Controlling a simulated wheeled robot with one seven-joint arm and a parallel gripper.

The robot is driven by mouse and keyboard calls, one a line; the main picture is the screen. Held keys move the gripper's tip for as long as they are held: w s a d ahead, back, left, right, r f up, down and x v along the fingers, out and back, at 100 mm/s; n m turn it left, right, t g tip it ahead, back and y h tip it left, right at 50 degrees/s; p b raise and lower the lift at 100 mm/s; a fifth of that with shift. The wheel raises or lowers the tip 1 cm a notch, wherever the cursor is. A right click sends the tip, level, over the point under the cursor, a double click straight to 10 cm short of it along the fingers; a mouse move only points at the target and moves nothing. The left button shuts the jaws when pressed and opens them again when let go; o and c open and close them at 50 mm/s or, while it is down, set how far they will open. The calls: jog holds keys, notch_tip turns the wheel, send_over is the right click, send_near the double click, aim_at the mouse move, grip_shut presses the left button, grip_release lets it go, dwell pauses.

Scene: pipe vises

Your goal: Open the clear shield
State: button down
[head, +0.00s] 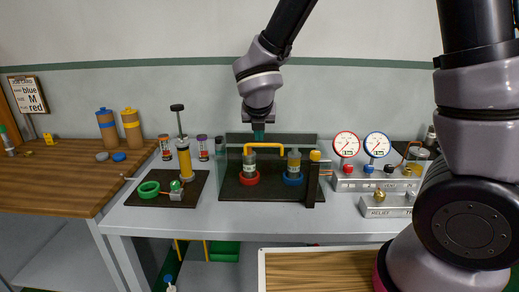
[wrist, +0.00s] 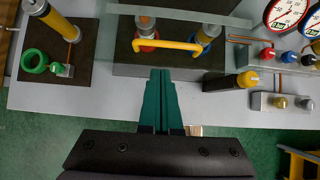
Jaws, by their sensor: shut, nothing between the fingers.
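The clear shield (head: 232,172) stands around a dark fixture at the middle of the bench; its see-through panel is hard to make out. Its yellow bar handle (head: 264,148) shows in front of two bottles, and also in the wrist view (wrist: 165,44). One bottle (head: 250,165) stands in a red ring, the other (head: 293,165) in a blue ring. My gripper (head: 258,134) points down above the fixture, close to the handle in the head view. In the wrist view its green fingers (wrist: 161,72) are together and empty, their tips apart from the handle.
A dark post with a yellow knob (head: 315,156) stands right of the shield. Gauges (head: 345,144) and valve blocks are farther right. A pump stand with a green ring (head: 149,189) is left. The bench front (head: 230,222) is clear.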

send_near(260, 155)
jog(key=x, duration=0.5)
jog(key=shift+w, duration=0.1)
jog(key=shift+r, duration=0.1)
